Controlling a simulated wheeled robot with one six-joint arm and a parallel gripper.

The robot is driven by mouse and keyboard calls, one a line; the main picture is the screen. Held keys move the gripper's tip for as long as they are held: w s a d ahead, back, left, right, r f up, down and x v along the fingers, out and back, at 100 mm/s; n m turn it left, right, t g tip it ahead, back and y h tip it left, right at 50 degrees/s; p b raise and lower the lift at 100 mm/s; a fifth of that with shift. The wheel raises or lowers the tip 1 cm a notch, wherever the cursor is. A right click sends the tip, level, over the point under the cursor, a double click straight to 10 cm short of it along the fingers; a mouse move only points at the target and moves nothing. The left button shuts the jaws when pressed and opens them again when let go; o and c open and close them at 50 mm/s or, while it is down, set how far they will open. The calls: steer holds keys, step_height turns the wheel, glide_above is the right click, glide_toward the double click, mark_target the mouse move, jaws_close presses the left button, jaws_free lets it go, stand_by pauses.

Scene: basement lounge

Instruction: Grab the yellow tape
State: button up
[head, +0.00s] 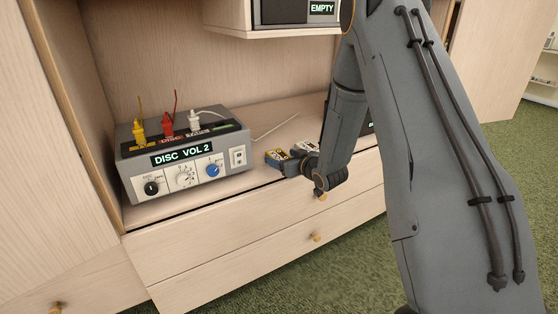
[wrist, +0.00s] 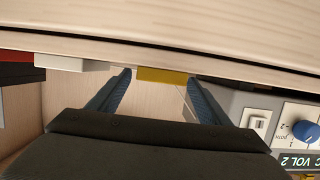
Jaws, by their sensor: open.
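The yellow tape (head: 276,155) is a small box on the cabinet top, just right of the grey disc unit, partly hidden by my gripper. My gripper (wrist: 160,78) is open, one finger to each side of the tape. In the head view my gripper (head: 285,161) reaches low over the cabinet's front edge at the tape. Whether a finger touches the tape cannot be told.
The disc unit (head: 190,158) with yellow, red and white plugs stands close to the tape. A white tape (wrist: 72,62) and a red one (wrist: 17,72) lie on the other side. A box reading EMPTY (head: 296,12) hangs above. Green carpet (head: 370,270) lies in front.

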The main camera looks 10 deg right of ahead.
steer(key=shift+w, duration=0.1)
steer(key=shift+c, duration=0.4)
steer(key=c, duration=1.1)
steer(key=shift+o, duration=0.2)
steer(key=shift+r, duration=0.1)
